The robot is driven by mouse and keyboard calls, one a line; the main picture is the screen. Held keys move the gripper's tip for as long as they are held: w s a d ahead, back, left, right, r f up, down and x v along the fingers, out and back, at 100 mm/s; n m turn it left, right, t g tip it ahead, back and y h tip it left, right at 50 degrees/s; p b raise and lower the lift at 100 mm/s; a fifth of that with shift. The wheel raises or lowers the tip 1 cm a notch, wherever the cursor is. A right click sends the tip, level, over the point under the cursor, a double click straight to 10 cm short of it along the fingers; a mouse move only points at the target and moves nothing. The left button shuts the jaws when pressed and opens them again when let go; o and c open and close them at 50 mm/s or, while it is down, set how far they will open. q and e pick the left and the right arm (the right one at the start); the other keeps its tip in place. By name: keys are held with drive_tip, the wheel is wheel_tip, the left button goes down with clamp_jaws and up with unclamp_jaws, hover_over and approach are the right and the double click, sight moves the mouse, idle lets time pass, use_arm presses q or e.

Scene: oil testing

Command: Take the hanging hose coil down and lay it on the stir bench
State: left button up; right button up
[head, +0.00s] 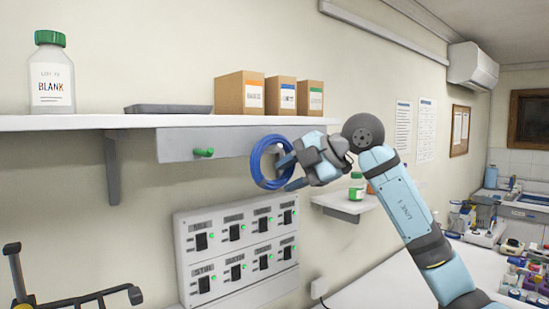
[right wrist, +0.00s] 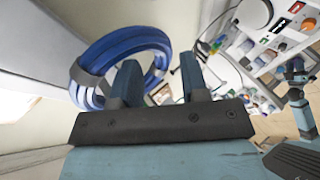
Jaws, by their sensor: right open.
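The hose coil (head: 254,165) is a blue ring hanging below the shelf at the front of a grey rail. What holds it up there is hidden. My right gripper (head: 287,172) is open at the coil's right side. In the right wrist view the coil (right wrist: 97,62), with a grey band on it, lies beyond the fingers (right wrist: 160,82), and its right part shows between them. I cannot tell whether they touch it. A white bench top (head: 375,288) shows at the lower right; I cannot tell if it is the stir bench.
A green peg (head: 203,152) on the rail is bare. The shelf (head: 80,122) above carries a BLANK bottle (head: 51,75), a dark tray and cartons (head: 240,93). A switch panel (head: 240,255) is below. A small shelf with bottles is behind my arm. Labware crowds the right bench.

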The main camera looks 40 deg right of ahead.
drive_tip(key=shift+x, duration=1.2)
drive_tip(key=shift+s, duration=0.15)
drive_tip(key=shift+c, duration=0.2)
drive_tip(key=c, duration=0.7)
drive_tip(key=shift+r, duration=0.15)
